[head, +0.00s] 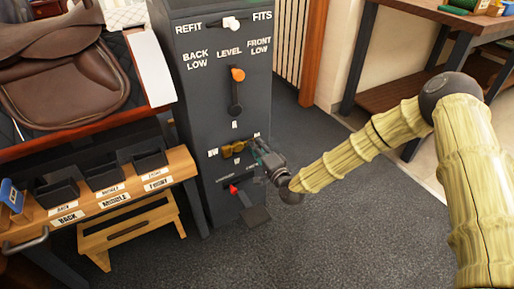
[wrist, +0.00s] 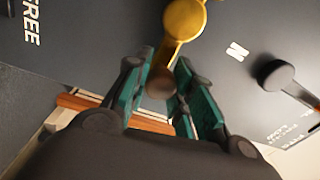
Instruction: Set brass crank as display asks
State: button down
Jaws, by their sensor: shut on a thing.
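The brass crank (head: 232,149) sits on the front of the dark grey cabinet (head: 215,100), below the orange-knobbed lever. In the wrist view the brass arm (wrist: 184,20) comes down from the top, and its brownish handle (wrist: 160,84) is between my green finger pads. My gripper (wrist: 160,76) is shut on that handle. In the head view my gripper (head: 257,148) reaches the crank from the right and hides part of it. Small white labels around the crank are too small to read there. The wrist view shows "FREE" and an "N" on the panel.
The cabinet also has a white knob (head: 231,23) between REFIT and FITS, an orange knob (head: 237,74) under LEVEL, and a red knob (head: 233,189) low down. A bench with dark bins (head: 104,176), a step stool (head: 130,230) and a saddle (head: 60,60) stand left.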

jog(key=c, duration=1.2)
grip_release()
jog(key=shift+w+d, duration=0.15)
jog(key=shift+d, duration=0.1)
jog(key=shift+o, duration=0.2)
jog(key=shift+a, duration=0.15)
jog(key=v, duration=1.2)
